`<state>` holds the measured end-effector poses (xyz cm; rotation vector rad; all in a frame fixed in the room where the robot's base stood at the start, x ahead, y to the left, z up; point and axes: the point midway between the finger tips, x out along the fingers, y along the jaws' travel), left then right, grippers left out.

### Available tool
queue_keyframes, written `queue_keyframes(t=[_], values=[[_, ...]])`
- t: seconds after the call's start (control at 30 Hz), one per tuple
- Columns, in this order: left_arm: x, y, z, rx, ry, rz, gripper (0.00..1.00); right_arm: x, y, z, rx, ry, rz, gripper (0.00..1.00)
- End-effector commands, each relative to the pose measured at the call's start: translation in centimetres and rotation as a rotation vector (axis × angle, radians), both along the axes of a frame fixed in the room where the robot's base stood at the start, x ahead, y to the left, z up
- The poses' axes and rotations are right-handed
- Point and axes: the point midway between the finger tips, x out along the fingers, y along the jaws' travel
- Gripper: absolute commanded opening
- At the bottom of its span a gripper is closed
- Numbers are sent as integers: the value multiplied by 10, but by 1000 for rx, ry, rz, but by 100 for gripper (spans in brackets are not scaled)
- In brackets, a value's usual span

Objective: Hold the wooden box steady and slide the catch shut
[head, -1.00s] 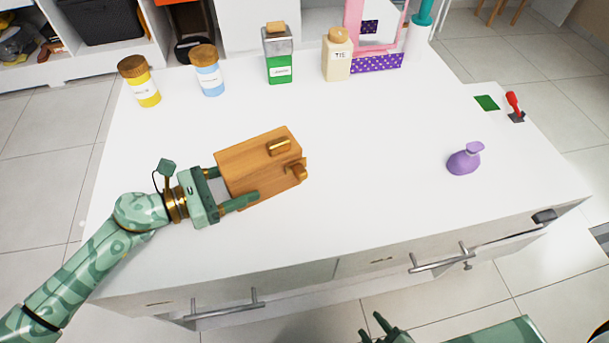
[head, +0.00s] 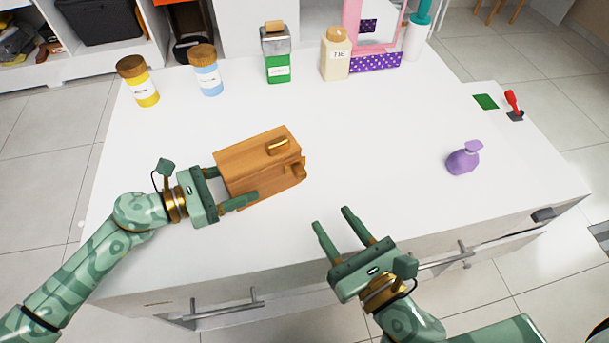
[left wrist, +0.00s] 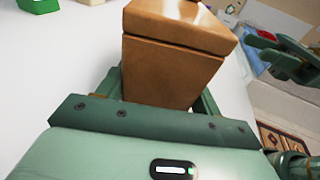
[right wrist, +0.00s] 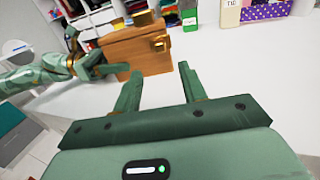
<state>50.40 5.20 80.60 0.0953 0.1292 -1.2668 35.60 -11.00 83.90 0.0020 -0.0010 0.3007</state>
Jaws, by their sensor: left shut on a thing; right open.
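The wooden box (head: 245,165) rests on the white tabletop at left of centre. My left gripper (head: 232,185) is shut on its left end, one finger along the near side; the box fills the left wrist view (left wrist: 175,65). A brass-coloured piece (head: 278,146) sits on the box top and a smaller piece (head: 300,169) is on its right end; I cannot tell for sure which is the catch or its position. Both pieces also show in the right wrist view (right wrist: 160,44). My right gripper (head: 332,219) is open and empty, right of and nearer than the box, not touching it.
A yellow jar (head: 143,92), a blue jar (head: 209,82), a green tin (head: 278,72) and a cream bottle (head: 335,65) line the back. A purple flask (head: 462,160) stands at right. The tabletop between box and flask is clear.

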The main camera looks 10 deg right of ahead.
Motion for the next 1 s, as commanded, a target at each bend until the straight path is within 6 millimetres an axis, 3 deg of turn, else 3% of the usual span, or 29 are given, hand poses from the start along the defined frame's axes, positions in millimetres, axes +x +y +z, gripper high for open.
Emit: queue_keyframes(t=[0.53,0.7,0.97,1.0], values=[[0,0,0,0,0,0,47,96,29,0,-4,-2,-1,42],[0,0,0,0,0,0,47,108,33,0,-3,0,0,42],[0,0,0,0,0,0,47,109,33,-1,-3,1,0,42],[0,0,0,0,0,0,47,109,33,-1,-3,1,0,31]])
